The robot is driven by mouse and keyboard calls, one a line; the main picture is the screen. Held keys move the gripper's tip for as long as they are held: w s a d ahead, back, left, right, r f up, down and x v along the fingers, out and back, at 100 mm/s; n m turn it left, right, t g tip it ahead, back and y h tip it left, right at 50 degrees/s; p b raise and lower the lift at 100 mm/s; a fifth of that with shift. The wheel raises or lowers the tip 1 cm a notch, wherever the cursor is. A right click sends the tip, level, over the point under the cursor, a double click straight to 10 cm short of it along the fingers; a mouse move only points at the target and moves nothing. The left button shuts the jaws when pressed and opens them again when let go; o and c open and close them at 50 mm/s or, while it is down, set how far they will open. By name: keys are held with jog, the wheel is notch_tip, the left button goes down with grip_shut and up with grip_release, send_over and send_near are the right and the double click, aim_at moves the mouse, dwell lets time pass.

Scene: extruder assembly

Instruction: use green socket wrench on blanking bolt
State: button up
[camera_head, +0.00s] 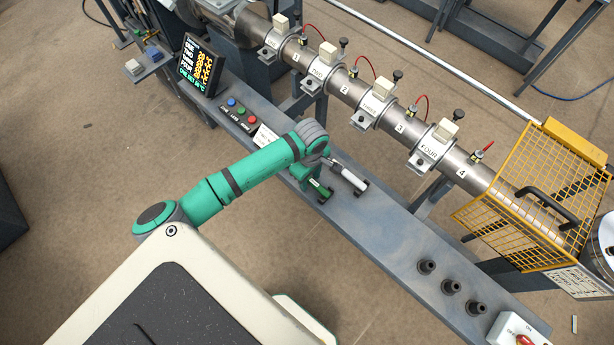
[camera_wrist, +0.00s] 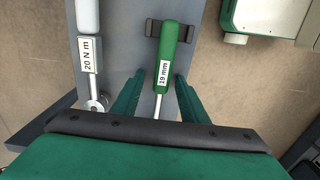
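The green socket wrench, labelled 19 mm, lies in a dark holder on the grey bench; its green handle (camera_wrist: 167,50) shows in the wrist view, and the wrench (camera_head: 320,189) shows small in the head view. My gripper (camera_wrist: 158,88) is open, one green finger on each side of the wrench, with visible gaps to it. In the head view my gripper (camera_head: 304,178) is over the bench beside the wrench, partly hidden by my wrist. Several black-topped fittings stand on the barrel, one of them a black knob (camera_head: 458,114); I cannot tell which is the blanking bolt.
A white-handled tool marked 20 N m (camera_wrist: 88,55) lies left of the wrench. A screen (camera_head: 199,66) and push buttons (camera_head: 241,110) stand farther left. Three black pieces (camera_head: 451,287) stand on the bench's right end. A yellow mesh guard (camera_head: 530,200) surrounds the barrel's right end.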

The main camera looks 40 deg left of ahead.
aim_at(309, 179)
jog(key=shift+s+a, duration=0.1)
grip_shut()
jog(key=shift+r, duration=0.1)
jog(key=shift+r, duration=0.5)
notch_tip(309, 179, up, 2)
jog(key=shift+r, duration=0.15)
jog(key=s+r, duration=0.9)
jog(key=s, duration=0.5)
jog(key=shift+d+r, duration=0.3)
jog(key=shift+d, duration=0.15)
